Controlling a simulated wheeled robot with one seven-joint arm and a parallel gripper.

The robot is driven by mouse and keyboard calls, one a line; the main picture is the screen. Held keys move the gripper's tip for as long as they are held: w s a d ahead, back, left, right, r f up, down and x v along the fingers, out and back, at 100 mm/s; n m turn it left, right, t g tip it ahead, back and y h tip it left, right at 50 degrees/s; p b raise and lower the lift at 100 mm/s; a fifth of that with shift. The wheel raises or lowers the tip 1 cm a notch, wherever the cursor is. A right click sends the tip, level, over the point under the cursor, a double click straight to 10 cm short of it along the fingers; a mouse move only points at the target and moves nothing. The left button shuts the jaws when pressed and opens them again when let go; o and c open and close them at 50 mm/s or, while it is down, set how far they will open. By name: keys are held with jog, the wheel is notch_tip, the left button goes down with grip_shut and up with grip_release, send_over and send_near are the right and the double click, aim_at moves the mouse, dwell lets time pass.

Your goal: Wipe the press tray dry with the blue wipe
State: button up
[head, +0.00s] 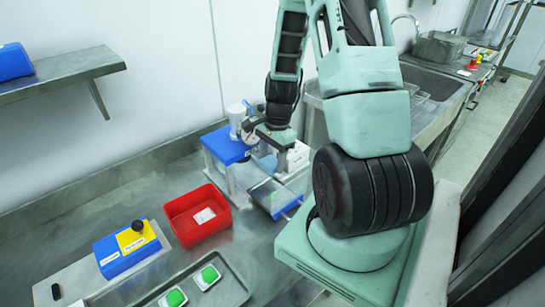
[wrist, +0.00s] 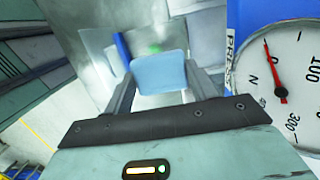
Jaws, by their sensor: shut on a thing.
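The light blue wipe (wrist: 160,72) is held between the two fingers of my gripper (wrist: 160,86) in the wrist view. Beyond it lies a pale metal surface with a small green patch (wrist: 155,48) and a darker blue bar at its left. In the head view my gripper (head: 281,160) is at the press (head: 226,146), which has a blue top. A flat grey tray with blue edges (head: 277,199), seemingly the press tray, lies in front of it.
A dial gauge (wrist: 282,80) on a blue body is close on the right in the wrist view. A red bin (head: 198,215), a blue and yellow box (head: 128,247) and a metal tray (head: 228,284) with green-topped items stand on the bench. A sink (head: 432,82) is behind my arm.

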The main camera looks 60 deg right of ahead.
jog(key=b, duration=0.7)
send_near(268, 191)
jog(key=shift+w+a+f, duration=0.1)
jog(key=shift+a+f, duration=0.1)
jog(key=shift+f, duration=0.7)
jog(key=shift+w+a+f, duration=0.1)
jog(key=shift+a+f, duration=0.05)
jog(key=shift+f, duration=0.7)
jog(key=shift+a+f, duration=0.2)
jog(key=shift+f, duration=0.7)
jog(key=shift+s+f, duration=0.1)
jog(key=shift+f, duration=0.35)
jog(key=o, duration=0.7)
jog(key=shift+r, duration=0.35)
jog(key=c, duration=0.9)
jog(key=shift+o, duration=0.2)
